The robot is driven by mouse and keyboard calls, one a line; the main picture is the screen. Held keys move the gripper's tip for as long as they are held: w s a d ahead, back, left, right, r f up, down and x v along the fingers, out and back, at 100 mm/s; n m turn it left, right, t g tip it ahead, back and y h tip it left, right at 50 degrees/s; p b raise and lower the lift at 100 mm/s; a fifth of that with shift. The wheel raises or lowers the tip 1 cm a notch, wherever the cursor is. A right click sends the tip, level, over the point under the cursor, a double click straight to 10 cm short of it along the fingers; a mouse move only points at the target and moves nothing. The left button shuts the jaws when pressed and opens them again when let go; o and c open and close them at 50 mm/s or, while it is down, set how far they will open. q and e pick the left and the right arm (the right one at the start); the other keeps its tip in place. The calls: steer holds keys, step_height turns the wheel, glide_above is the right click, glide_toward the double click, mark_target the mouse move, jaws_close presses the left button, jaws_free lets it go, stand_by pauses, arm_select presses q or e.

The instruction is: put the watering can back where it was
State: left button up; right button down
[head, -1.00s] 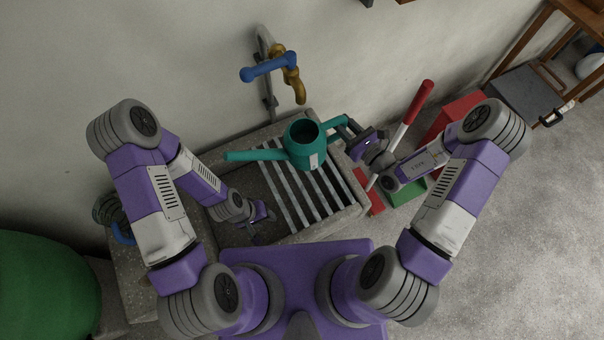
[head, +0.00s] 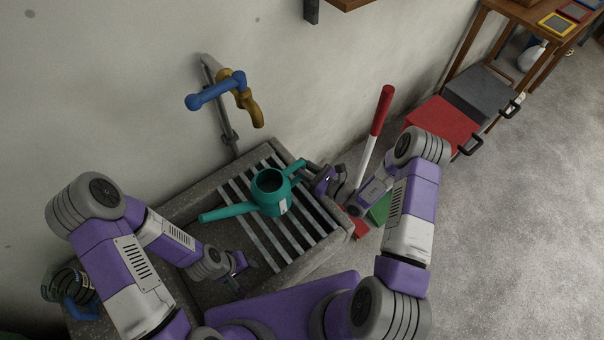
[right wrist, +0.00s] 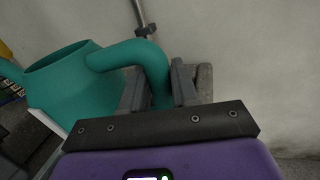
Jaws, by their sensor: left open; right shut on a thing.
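The teal watering can (head: 269,190) is over the slatted rack of the stone sink (head: 330,236), its spout pointing left. I cannot tell whether its base touches the slats. My right gripper (head: 328,180) is shut on the can's handle at its right side. In the right wrist view the handle (right wrist: 150,62) passes between the two fingers (right wrist: 160,88), and the can's body (right wrist: 75,85) is at the left. My left gripper (head: 240,268) is open and empty, low over the sink's left part, apart from the can.
A brass tap (head: 247,104) with a blue handle is on the wall above the sink. A red-and-white lever (head: 374,125) stands right of the sink. Red (head: 440,122) and grey (head: 482,92) boxes are by the wall. The floor at right is clear.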

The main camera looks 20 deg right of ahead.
steer(key=shift+f+b, duration=0.3)
steer(key=shift+f, duration=0.9)
steer(key=shift+f, duration=0.15)
steer(key=c, duration=0.8)
jaws_free()
steer(key=shift+c, duration=0.2)
steer(key=p+v, duration=0.2)
steer(key=v, duration=1)
